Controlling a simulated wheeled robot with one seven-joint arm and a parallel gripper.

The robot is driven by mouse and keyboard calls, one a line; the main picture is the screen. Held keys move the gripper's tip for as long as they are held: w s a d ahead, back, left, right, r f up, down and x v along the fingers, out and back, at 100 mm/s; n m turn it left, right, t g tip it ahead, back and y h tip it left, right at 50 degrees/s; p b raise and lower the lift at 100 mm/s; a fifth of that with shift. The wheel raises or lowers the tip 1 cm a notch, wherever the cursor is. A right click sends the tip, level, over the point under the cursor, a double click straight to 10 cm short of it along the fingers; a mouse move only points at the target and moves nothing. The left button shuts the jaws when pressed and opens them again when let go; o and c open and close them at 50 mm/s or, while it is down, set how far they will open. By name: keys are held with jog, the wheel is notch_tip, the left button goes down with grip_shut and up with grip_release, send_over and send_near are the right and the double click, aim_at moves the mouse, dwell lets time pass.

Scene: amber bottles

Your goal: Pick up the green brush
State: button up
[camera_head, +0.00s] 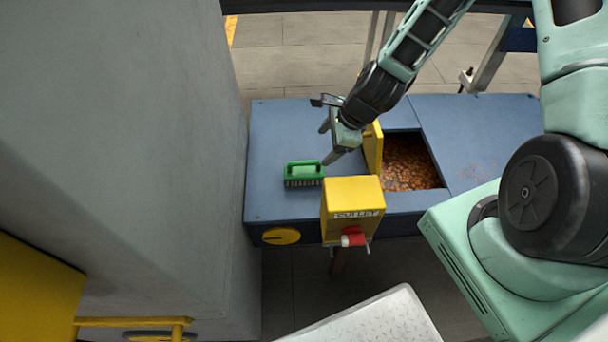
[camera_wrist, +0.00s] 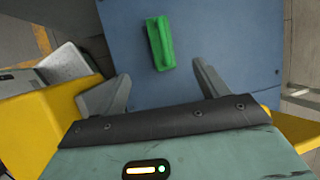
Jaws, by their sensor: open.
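The green brush (camera_head: 304,174) lies on the left part of the blue bench top, its handle up and its dark bristles down. In the wrist view the green brush (camera_wrist: 160,43) shows at upper middle, ahead of the fingers and between their lines. My gripper (camera_head: 328,143) is above the bench, a little to the right of and above the brush in the picture. In the wrist view my gripper (camera_wrist: 160,80) has its two grey fingers spread wide with nothing between them. It does not touch the brush.
The blue bench (camera_head: 275,130) has an opening (camera_head: 410,163) with brown-orange pieces inside. A yellow plate (camera_head: 373,150) stands at its left edge. A yellow outlet box (camera_head: 352,197) with a red part is at the front. A grey wall (camera_head: 130,150) bounds the left.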

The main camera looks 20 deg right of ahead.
aim_at(300, 172)
jog(key=x, duration=1.5)
jog(key=shift+w+a+f+b, duration=0.15)
jog(key=shift+a+f+b, duration=0.1)
jog(key=shift+b, duration=0.15)
jog(key=shift+d, duration=0.1)
jog(key=shift+c, duration=0.3)
jog(key=c, duration=1.1)
notch_tip(300, 172, up, 10)
jog(key=shift+r+p, duration=0.1)
jog(key=shift+p, duration=0.3)
